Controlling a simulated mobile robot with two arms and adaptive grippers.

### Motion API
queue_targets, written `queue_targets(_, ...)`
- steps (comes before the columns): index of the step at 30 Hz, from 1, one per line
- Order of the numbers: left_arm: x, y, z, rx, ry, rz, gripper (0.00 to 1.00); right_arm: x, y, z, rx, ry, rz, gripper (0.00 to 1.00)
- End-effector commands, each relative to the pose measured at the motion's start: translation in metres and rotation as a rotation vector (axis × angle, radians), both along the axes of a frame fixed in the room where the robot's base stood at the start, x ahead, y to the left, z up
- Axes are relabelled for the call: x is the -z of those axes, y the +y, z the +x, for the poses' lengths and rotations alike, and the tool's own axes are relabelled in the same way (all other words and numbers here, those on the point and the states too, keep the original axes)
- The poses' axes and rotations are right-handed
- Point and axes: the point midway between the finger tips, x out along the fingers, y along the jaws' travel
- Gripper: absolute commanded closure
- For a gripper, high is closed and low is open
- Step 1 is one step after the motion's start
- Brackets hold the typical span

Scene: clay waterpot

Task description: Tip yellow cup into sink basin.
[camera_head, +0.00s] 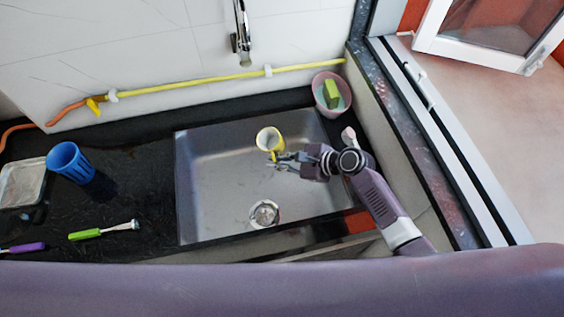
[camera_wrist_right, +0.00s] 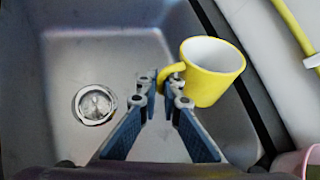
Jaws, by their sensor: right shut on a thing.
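The yellow cup (camera_head: 269,141) with a white inside is over the sink basin (camera_head: 215,190) in the head view. It also shows in the right wrist view (camera_wrist_right: 215,80), close to upright, with its mouth facing up. My right gripper (camera_head: 276,161) reaches in from the right and is shut on the cup's handle; in the right wrist view the fingertips (camera_wrist_right: 163,78) meet at the handle. The cup's inside looks white, and I cannot tell if it holds anything. My left gripper is in neither view.
The drain (camera_head: 264,213) is in the basin floor. A faucet (camera_head: 242,50) hangs above. A pink bowl with a green sponge (camera_head: 331,93) stands at the back right corner. A blue cup (camera_head: 71,162), a tray (camera_head: 22,183) and brushes (camera_head: 104,230) lie on the left counter. A yellow pipe runs along the wall.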

Motion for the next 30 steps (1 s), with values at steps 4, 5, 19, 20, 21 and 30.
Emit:
queue_targets(4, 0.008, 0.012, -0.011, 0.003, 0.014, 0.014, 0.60, -0.001, 0.001, 0.000, 0.001, 0.024, 0.034, 1.00)
queue_targets(5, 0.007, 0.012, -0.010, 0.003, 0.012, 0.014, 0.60, -0.002, 0.002, -0.001, 0.001, 0.024, 0.033, 1.00)
queue_targets(19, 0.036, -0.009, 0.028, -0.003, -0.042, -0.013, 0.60, 0.001, 0.005, -0.003, 0.009, 0.103, 0.138, 1.00)
queue_targets(20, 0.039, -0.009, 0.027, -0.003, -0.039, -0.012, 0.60, 0.000, 0.005, -0.003, 0.010, 0.112, 0.151, 1.00)
queue_targets(21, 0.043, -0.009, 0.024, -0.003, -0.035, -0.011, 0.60, 0.000, 0.005, -0.003, 0.009, 0.124, 0.166, 1.00)
queue_targets(30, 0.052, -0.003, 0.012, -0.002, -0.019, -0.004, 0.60, -0.007, 0.006, -0.005, 0.012, 0.167, 0.223, 1.00)
